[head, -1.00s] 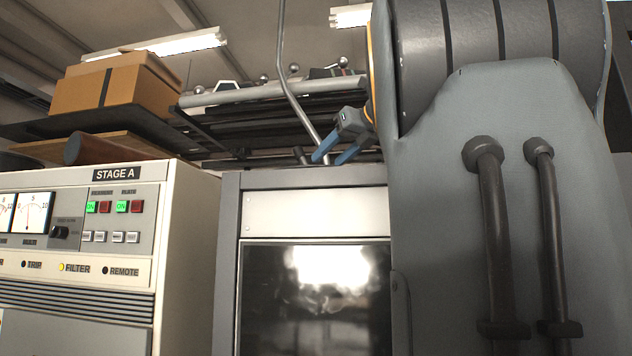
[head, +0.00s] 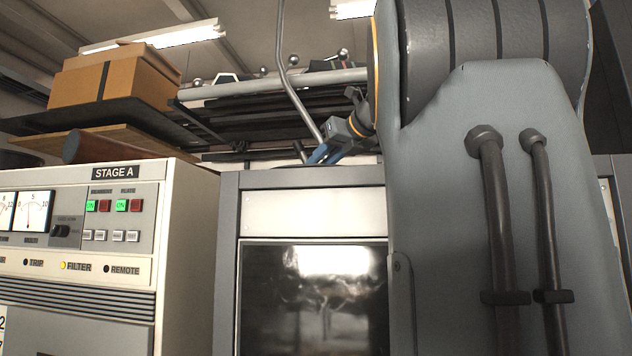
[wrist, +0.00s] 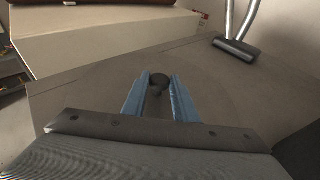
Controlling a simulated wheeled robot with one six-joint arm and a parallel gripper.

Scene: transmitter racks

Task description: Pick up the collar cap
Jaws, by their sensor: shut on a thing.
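The collar cap (wrist: 160,79) is a small dark round piece with a short stem, seen between the blue fingers in the wrist view. My gripper (wrist: 157,84) is shut on it. In the head view my gripper (head: 317,155) is low over the top of the grey cabinet (head: 228,182), its blue fingers pointing down and left. The cap cannot be made out in the head view. In the wrist view the cabinet top (wrist: 80,95) lies beneath the fingers; I cannot tell whether the cap touches it.
The cream STAGE A cabinet (head: 190,250) stands to the left. Above it, a cardboard box (head: 140,85) sits on a dark shelf (head: 95,115). Most of the cabinet top around the fingers is bare.

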